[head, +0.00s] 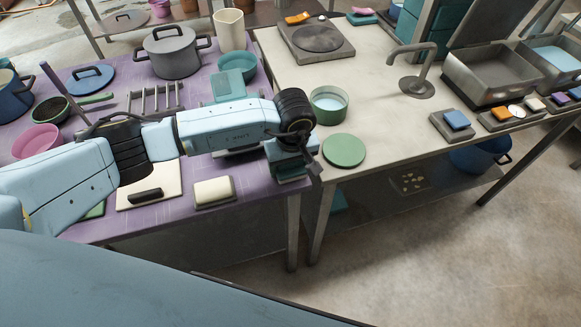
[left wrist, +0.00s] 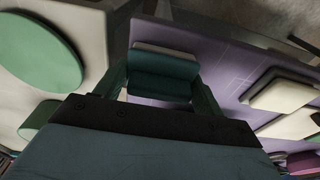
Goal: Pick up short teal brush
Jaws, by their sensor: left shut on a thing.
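My left gripper (head: 293,150) is over the front right corner of the purple table. In the left wrist view, its two fingers (left wrist: 160,85) are closed on the sides of the short teal brush (left wrist: 162,66). The brush looks like a small teal block with a paler strip along its far edge. In the head view, part of the brush (head: 290,171) shows below the gripper, at the table's edge. I cannot tell whether it touches the table. My right gripper is in neither view.
A cream block on a grey tray (head: 213,203) lies left of the gripper, beside a white board (head: 147,196). To the right, across a narrow gap, the pale counter (head: 372,135) holds a green lid (head: 344,150) and a green pot (head: 328,111). The counter's middle is clear.

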